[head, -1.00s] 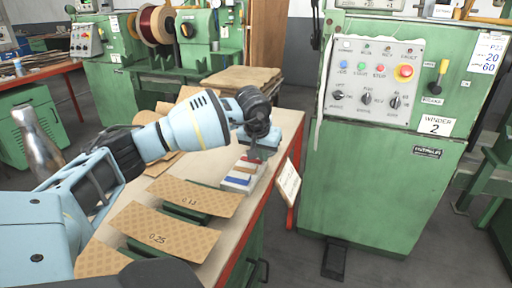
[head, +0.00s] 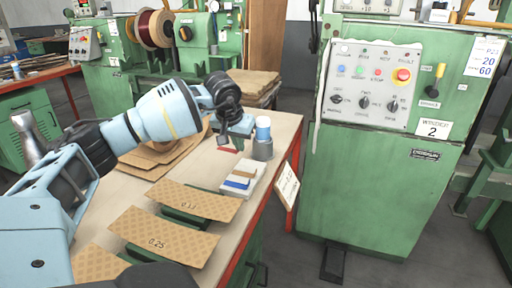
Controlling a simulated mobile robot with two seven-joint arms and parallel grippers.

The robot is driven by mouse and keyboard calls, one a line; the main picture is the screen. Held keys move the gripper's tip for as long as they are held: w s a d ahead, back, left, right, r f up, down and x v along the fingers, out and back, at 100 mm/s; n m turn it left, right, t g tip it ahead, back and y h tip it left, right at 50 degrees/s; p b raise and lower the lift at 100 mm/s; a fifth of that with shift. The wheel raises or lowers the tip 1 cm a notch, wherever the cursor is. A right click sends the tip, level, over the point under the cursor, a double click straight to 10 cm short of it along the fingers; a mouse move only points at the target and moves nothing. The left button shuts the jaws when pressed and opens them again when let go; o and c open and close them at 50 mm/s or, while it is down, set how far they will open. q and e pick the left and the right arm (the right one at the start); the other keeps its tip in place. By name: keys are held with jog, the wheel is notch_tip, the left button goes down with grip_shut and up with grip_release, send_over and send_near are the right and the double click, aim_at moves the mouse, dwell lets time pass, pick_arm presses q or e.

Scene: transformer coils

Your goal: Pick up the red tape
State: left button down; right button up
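The red tape (head: 228,151) is a small flat red piece in the head view, directly under my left gripper (head: 226,144). The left gripper points down with the tape at its fingertips and appears shut on it. The tape is up and to the left of the white block (head: 233,194), clear of the blue strip (head: 237,184) and the brown strip (head: 245,174) there. The fingers are small and dark, and partly hide the tape. My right gripper is not in view.
A grey cup with a white and blue roll (head: 262,130) stands right of the gripper. Patterned sheets marked 0.13 (head: 200,203) and 0.25 (head: 165,236) lie nearer on the workbench (head: 283,132). A hanging tag (head: 286,186) is at its right edge. The green winder cabinet (head: 375,190) stands right.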

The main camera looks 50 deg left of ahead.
pick_arm(q)
jog(key=s+a, duration=0.5)
jog(key=a, duration=0.2)
jog(key=shift+s+a+r, duration=0.15)
jog(key=shift+s+r, duration=0.2)
jog(key=shift+r, duration=0.1)
jog(key=shift+r, duration=0.1)
